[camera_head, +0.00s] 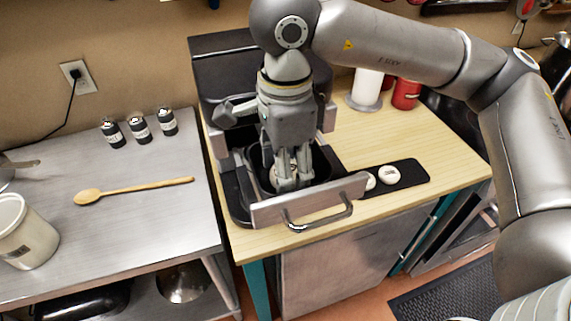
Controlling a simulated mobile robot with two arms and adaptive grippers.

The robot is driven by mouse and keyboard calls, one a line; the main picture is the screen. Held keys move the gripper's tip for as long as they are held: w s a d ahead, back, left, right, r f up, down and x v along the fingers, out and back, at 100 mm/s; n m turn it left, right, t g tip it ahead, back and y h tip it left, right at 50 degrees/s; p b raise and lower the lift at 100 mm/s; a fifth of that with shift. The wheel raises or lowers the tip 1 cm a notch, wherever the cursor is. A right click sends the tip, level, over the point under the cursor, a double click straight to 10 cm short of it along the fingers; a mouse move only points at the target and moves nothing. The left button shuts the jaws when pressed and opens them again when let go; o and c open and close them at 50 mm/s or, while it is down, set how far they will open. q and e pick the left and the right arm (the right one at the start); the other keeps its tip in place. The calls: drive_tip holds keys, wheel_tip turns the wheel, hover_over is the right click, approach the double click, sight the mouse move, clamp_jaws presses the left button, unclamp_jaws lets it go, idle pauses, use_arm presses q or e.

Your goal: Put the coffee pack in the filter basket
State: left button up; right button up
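The filter basket (325,182) is a dark round cup in the pulled-out drawer of the coffee machine (222,65). The drawer's grey front panel (272,212) has a bar handle. My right gripper (293,184) points down into the basket, with its fingertips inside the rim. A pale bit, probably the coffee pack (284,160), shows at the fingers; most of it is hidden by them. I cannot tell whether the fingers grip it or have let it go. My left gripper is not in view.
A black tray (412,171) with round white packs (389,174) lies right of the drawer. A red canister (406,94) and a white cylinder (366,88) stand behind. Left, a steel table holds a wooden spoon (135,190), small jars (139,130) and a white tub (25,235).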

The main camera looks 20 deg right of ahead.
drive_tip(key=shift+o, duration=0.6)
drive_tip(key=shift+r, duration=0.1)
drive_tip(key=shift+r+p, duration=0.2)
drive_tip(key=shift+p, duration=0.2)
wheel_tip(320, 180, up, 12)
drive_tip(key=b, duration=0.2)
drive_tip(key=shift+f, duration=0.2)
